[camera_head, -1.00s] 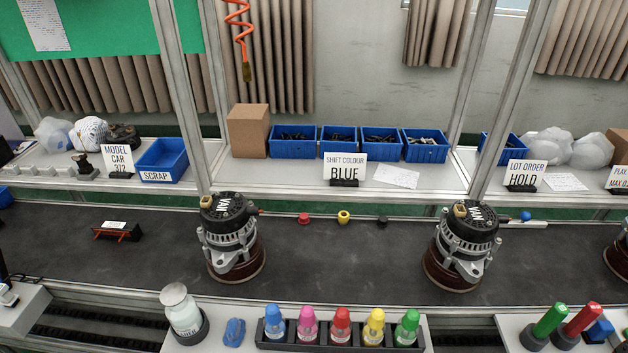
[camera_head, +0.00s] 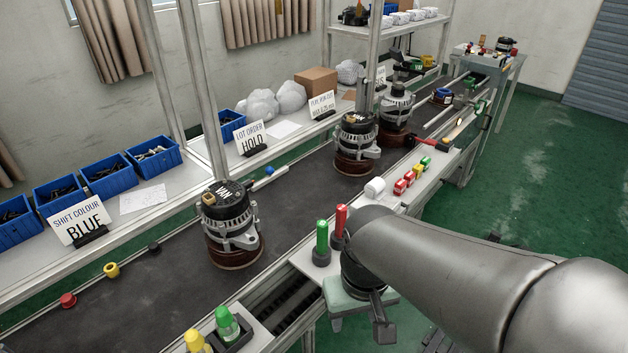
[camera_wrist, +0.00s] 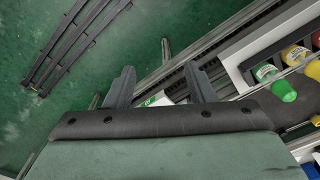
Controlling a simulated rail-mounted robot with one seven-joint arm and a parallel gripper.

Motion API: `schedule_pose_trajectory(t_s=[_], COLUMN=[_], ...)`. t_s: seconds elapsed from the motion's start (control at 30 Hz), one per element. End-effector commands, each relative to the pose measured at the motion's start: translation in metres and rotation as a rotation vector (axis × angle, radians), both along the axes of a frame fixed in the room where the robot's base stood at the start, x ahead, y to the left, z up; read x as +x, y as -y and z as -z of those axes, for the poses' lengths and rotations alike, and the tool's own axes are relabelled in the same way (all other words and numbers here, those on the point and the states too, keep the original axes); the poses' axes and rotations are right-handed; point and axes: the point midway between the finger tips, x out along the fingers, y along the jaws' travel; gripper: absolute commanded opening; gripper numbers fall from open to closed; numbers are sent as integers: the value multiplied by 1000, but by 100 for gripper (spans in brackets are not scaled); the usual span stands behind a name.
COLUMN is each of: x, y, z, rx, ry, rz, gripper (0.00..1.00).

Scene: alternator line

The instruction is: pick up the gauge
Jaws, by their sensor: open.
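I cannot tell for sure which thing is the gauge. A green upright handle (camera_head: 322,238) and a red upright handle (camera_head: 341,222) stand on the near edge of the line, just beyond my arm, and could be gauges. My gripper (camera_wrist: 161,86) is open and empty in the wrist view, pointing down over the rail edge and green floor. A small green and white thing (camera_wrist: 153,100) shows partly between its fingers, too little to name. In the head view my wrist hides part of the bench beside the red handle.
Alternators (camera_head: 230,225) stand on the dark conveyor (camera_head: 290,200). Small red and green blocks (camera_head: 405,182) and a white roll (camera_head: 375,187) lie farther along.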

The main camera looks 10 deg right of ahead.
Motion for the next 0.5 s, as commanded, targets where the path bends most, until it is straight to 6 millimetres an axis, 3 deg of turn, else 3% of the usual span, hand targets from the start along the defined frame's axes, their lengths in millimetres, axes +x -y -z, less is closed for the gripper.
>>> schedule_pose_trajectory(t_s=[0.4, 0.5], x=[0, 14], y=[0, 1], z=[0, -8], rx=[0, 1], ry=[0, 0], rz=[1, 35], gripper=[50, 50])
